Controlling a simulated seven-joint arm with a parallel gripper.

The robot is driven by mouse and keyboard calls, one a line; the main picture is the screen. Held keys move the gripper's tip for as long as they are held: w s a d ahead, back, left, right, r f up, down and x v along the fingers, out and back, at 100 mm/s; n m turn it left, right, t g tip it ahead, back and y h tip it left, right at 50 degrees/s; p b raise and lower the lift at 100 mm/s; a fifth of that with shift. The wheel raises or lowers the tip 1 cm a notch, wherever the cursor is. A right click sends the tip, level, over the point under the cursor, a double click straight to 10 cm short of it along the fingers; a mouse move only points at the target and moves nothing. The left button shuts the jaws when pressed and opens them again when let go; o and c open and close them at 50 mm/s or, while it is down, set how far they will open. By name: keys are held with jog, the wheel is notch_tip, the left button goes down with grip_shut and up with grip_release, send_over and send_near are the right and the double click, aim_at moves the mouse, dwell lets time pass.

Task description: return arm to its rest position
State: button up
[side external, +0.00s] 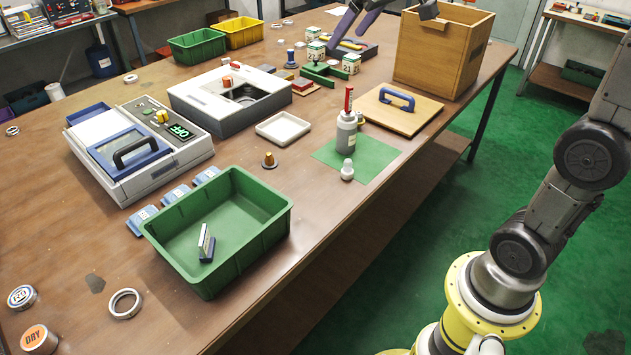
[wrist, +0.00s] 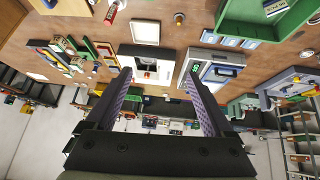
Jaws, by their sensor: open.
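My gripper (side external: 346,38) shows at the top of the side external view, above the far part of the brown table (side external: 330,195). Its two purple-grey fingers point down and are spread apart. In the wrist view my gripper (wrist: 158,72) has a wide gap between its fingers and holds nothing. The wrist view is strongly tilted, with the table along the top and the room below. In the side external view the fingers overlap several small white-and-green boxes (side external: 351,63) and a tray with tools; I cannot tell their height above these.
A tall wooden box (side external: 416,62) stands right of my gripper. In front of it are a wooden board with a blue handle (side external: 397,98) and a grey bottle (side external: 346,134). A green bin (side external: 267,228) and two machines (side external: 193,152) occupy the table's left and middle. Green floor is open at right.

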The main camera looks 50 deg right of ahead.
jog(key=s+a, duration=0.4)
jog(key=s, duration=0.4)
jog(key=s+a+f+g+y, duration=0.1)
jog(key=s+a+f, duration=0.3)
jog(key=s+f, duration=0.9)
jog(key=s, duration=0.3)
jog(key=shift+s+n, duration=0.3)
jog(key=shift+s, duration=0.1)
